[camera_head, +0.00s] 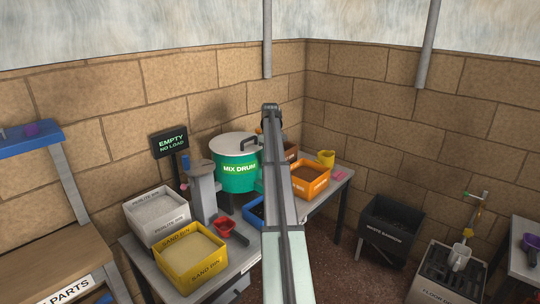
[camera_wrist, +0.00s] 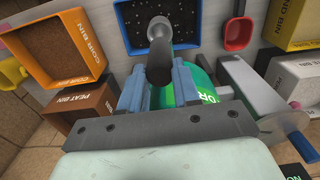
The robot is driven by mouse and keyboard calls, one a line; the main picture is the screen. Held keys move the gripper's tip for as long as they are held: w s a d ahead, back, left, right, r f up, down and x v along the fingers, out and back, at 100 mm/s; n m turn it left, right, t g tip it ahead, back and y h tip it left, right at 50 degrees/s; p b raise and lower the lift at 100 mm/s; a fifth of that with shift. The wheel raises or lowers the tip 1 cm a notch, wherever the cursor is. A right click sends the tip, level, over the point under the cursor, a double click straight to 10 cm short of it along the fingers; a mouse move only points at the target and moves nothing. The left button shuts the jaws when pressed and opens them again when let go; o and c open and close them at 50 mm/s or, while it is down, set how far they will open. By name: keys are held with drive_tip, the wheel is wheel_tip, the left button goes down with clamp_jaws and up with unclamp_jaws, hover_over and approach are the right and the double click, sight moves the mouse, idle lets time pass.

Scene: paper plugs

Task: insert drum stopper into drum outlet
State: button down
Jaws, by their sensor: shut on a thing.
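The green mix drum (camera_head: 236,172) stands at the back of the table with a pale lid and a dark handle. In the wrist view only a strip of the drum (camera_wrist: 206,92) shows beside and behind my gripper. My gripper (camera_wrist: 159,82) has blue fingers shut on a dark cylindrical piece with a pale grey round end, seemingly the drum stopper (camera_wrist: 160,62). The stopper sticks out beyond the fingertips, across the view of a blue tray. In the head view my arm hides the gripper and stopper. I cannot make out the drum outlet.
The blue tray (camera_wrist: 131,35) holds dark grains. A red scoop (camera_head: 223,225), yellow sand bin (camera_head: 190,274), white perlite bin (camera_head: 154,222) and grey post (camera_head: 202,190) stand left. An orange coir bin (camera_head: 311,184) and yellow cup (camera_head: 326,157) stand right.

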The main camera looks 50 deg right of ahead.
drive_tip(key=shift+f, duration=2.4)
drive_tip(key=shift+f, duration=2.8)
drive_tip(key=c, duration=0.7)
unclamp_jaws()
drive_tip(key=shift+c, duration=0.2)
drive_tip(key=shift+r, duration=0.1)
drive_tip(key=shift+r, duration=2.65)
wheel_tip(320, 180, up, 14)
drive_tip(key=shift+f, duration=0.1)
